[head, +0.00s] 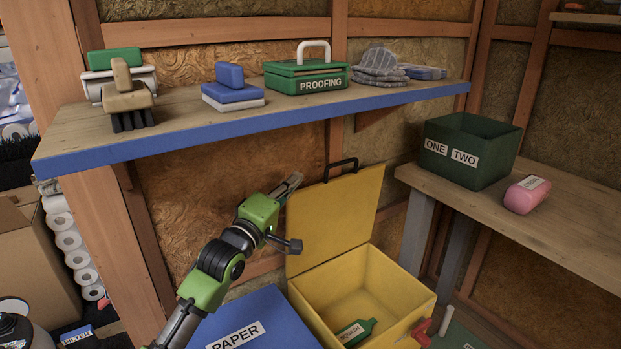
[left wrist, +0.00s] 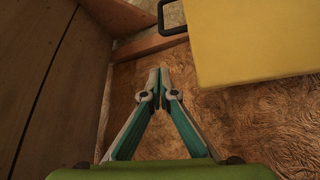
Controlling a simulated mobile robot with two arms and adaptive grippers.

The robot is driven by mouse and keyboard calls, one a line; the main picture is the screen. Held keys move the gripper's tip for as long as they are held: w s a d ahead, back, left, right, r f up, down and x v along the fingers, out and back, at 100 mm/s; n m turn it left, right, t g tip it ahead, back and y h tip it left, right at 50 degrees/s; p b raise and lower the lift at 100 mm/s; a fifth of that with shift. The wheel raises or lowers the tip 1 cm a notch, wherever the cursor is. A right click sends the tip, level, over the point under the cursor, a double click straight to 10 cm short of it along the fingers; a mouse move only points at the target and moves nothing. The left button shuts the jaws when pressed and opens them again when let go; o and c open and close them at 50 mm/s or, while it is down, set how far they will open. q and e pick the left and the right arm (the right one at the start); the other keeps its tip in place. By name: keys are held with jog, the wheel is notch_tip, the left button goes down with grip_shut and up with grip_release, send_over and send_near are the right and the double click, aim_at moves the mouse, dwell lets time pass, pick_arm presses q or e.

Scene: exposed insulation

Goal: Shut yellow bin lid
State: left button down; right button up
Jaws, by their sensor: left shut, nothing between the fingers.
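The yellow bin (head: 382,292) stands on the floor with its lid (head: 333,222) open and upright at the back. A black handle (head: 341,169) sits on the lid's top edge. A green bottle (head: 355,332) lies inside the bin. My left gripper (head: 294,181) is at the left edge of the lid, near its top, with its fingers shut and empty. In the left wrist view the shut fingers (left wrist: 160,76) point past the yellow lid (left wrist: 260,40), which is to the right, with the handle (left wrist: 172,18) ahead. My right gripper is not in view.
A blue-edged shelf (head: 200,133) runs above the bin, holding brushes, a green box (head: 306,78) and cloths. A blue bin marked PAPER (head: 262,309) stands left of the yellow one. A wooden bench (head: 560,215) at right holds a dark green box (head: 468,150) and a pink object (head: 527,194).

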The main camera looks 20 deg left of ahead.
pick_arm(q)
jog(key=r+b, duration=0.1)
send_over(317, 186)
jog(key=a, duration=0.3)
jog(key=d, duration=0.1)
jog(key=d+b, duration=0.1)
jog(key=d, duration=0.1)
jog(key=shift+f, duration=0.35)
jog(key=shift+s+d+f, duration=0.15)
jog(key=shift+s+d, duration=0.05)
jog(key=shift+d, duration=0.25)
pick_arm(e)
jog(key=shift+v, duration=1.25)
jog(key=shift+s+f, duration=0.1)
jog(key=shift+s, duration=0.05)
